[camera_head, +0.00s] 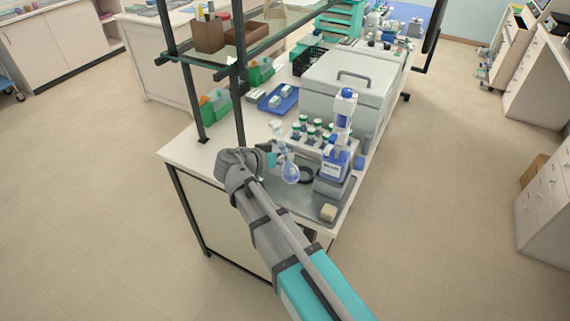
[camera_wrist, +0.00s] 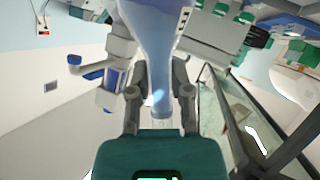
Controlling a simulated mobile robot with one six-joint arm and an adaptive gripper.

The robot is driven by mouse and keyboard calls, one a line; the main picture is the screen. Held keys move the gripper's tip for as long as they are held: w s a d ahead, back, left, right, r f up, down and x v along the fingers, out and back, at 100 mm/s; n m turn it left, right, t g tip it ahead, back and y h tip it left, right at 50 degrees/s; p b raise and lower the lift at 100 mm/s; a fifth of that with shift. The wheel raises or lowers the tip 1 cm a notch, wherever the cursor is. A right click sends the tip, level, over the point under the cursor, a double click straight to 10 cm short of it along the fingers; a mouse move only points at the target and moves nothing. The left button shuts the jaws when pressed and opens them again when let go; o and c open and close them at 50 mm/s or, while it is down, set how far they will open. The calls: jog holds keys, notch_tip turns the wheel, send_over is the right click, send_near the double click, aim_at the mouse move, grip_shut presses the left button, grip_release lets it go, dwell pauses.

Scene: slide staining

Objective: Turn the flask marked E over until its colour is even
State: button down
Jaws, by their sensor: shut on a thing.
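A clear flask (camera_head: 290,173) with a round bulb holds pale blue liquid, in the head view. It is nearly upright, bulb down, its neck leaning up and left, above the grey tray (camera_head: 300,205) at the bench's near end. My gripper (camera_head: 271,154) is shut on its neck from the left. In the wrist view the flask (camera_wrist: 157,30) has its bulb at the top of the picture and its clear neck between my fingers (camera_wrist: 160,105). The letter E is not readable in either view. I cannot tell whether the colour is even.
Close right of the flask stands a blue-labelled bottle (camera_head: 335,163) with tall glassware. Behind is a rack of green-capped vials (camera_head: 310,131). A black ring (camera_head: 306,174) and beige block (camera_head: 328,212) lie nearby. A shelf post (camera_head: 238,110) rises at left; a grey lidded box (camera_head: 345,92) stands behind.

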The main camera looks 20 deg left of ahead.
jog(key=shift+d+m+y, duration=0.1)
jog(key=shift+m+y, duration=0.6)
jog(key=shift+m, duration=0.2)
jog(key=shift+m+t+y, duration=0.3)
jog(key=shift+m, duration=0.2)
jog(key=shift+m+y, duration=0.7)
jog(key=shift+m, duration=0.2)
jog(key=shift+m+t+y, duration=0.3)
jog(key=shift+m+t, duration=0.1)
jog(key=shift+m, duration=0.1)
